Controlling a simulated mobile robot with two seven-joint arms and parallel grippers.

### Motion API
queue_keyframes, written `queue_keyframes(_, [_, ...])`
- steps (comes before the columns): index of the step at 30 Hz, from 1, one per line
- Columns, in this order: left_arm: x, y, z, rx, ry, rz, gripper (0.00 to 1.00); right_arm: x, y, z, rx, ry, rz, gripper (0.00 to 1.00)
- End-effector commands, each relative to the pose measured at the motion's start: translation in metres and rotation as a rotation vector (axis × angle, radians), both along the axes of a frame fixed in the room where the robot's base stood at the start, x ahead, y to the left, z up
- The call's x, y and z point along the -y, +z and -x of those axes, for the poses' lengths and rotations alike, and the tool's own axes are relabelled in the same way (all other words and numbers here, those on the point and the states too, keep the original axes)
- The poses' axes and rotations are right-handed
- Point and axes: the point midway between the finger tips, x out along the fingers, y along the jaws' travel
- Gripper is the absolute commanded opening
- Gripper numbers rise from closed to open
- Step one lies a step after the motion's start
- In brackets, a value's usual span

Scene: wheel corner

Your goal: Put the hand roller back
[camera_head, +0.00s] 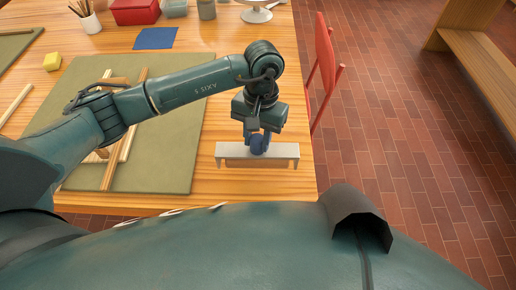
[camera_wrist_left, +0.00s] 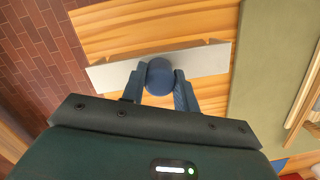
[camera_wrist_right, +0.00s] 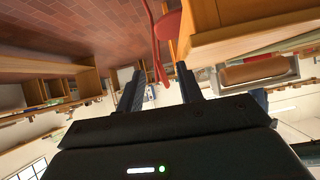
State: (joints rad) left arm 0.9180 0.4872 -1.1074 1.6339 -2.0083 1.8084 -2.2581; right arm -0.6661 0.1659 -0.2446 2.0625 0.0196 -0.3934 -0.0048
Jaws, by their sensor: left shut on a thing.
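My left gripper (camera_head: 258,140) points down at the table's near right corner and is shut on a blue round knob (camera_wrist_left: 159,77). The knob also shows in the head view (camera_head: 258,146). Directly below or behind it is a pale grey bar (camera_head: 231,150) with short downturned ends, which also shows in the left wrist view (camera_wrist_left: 205,62). I cannot tell whether knob and bar are one piece, the hand roller, nor whether the bar touches the table. No roller barrel shows clearly. My right gripper (camera_wrist_right: 158,88) is open and empty, away from the table top.
On the wooden table (camera_head: 225,185) lies a green mat (camera_head: 180,165) with wooden strips. A red chair (camera_head: 325,60) stands at the right edge.

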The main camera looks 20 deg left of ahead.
Motion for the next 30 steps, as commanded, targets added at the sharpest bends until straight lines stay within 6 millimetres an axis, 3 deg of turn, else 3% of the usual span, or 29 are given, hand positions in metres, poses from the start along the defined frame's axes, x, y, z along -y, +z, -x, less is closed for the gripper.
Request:
queue_keyframes(12, [0.001, -0.041, 0.000, 0.001, -0.001, 0.002, 0.00, 0.006, -0.003, 0.002, -0.022, -0.014, 0.011, 0.36])
queue_keyframes(30, [0.000, -0.056, 0.000, 0.001, -0.001, 0.001, 0.00, -0.003, -0.008, -0.001, 0.005, -0.001, -0.008, 0.36])
